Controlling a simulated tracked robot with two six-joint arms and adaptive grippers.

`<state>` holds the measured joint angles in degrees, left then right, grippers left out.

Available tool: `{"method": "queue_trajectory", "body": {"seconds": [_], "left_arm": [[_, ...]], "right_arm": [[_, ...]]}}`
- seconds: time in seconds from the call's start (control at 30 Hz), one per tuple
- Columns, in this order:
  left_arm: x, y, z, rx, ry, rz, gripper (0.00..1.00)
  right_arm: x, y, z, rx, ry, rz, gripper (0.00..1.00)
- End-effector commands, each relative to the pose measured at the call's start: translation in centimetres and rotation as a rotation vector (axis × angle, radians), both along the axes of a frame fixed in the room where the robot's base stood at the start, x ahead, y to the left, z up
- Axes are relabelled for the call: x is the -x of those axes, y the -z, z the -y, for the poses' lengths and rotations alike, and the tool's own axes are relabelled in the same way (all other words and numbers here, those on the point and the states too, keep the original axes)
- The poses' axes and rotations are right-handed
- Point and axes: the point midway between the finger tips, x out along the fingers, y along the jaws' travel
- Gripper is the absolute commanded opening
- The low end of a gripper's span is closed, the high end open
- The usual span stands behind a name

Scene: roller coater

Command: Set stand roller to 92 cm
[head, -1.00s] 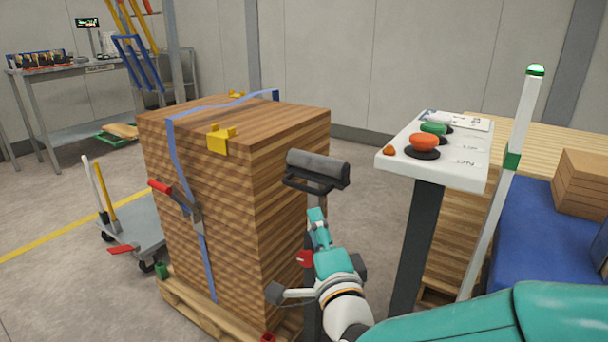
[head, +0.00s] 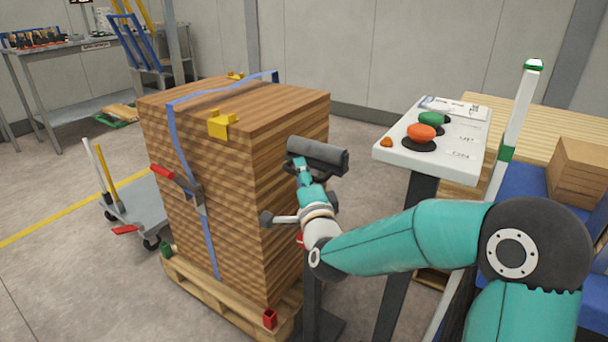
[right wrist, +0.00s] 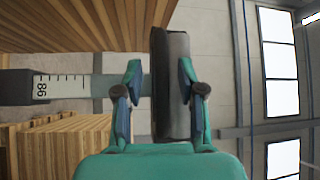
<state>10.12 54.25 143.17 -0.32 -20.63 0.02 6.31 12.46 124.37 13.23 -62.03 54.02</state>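The stand roller is a dark grey cylinder (head: 318,155) on a post beside the wood stack. It also shows upright in the right wrist view (right wrist: 171,85). A height scale (right wrist: 58,87) on the post reads 86 near its visible end. My right gripper (head: 302,172) is at the roller, just below it in the head view. In the right wrist view its two fingers (right wrist: 160,80) are apart, one on each side of the roller. The left finger has a gap to the roller; I cannot tell whether the right one touches. My left gripper is not in view.
A strapped wood stack (head: 225,180) on a pallet stands left of the roller. A control panel (head: 435,142) with coloured buttons stands to the right. A trolley (head: 140,212) stands at the left. A red clamp part (head: 300,239) shows on the post, partly hidden by my arm.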

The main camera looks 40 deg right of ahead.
Motion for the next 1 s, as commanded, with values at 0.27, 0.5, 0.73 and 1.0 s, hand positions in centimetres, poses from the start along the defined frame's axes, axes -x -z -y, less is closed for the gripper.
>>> {"method": "queue_trajectory", "body": {"seconds": [0.27,0.5,0.73,1.0], "left_arm": [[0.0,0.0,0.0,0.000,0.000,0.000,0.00],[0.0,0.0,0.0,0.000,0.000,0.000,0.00],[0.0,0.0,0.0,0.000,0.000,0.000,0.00],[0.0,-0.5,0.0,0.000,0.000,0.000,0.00]], "right_arm": [[0.0,0.0,0.0,0.000,0.000,0.000,0.26],[0.0,0.0,0.0,0.000,0.000,-0.001,0.00],[0.1,0.1,0.0,-0.001,0.000,-0.002,0.00],[0.1,-4.0,0.0,0.005,0.001,0.012,0.00]]}}
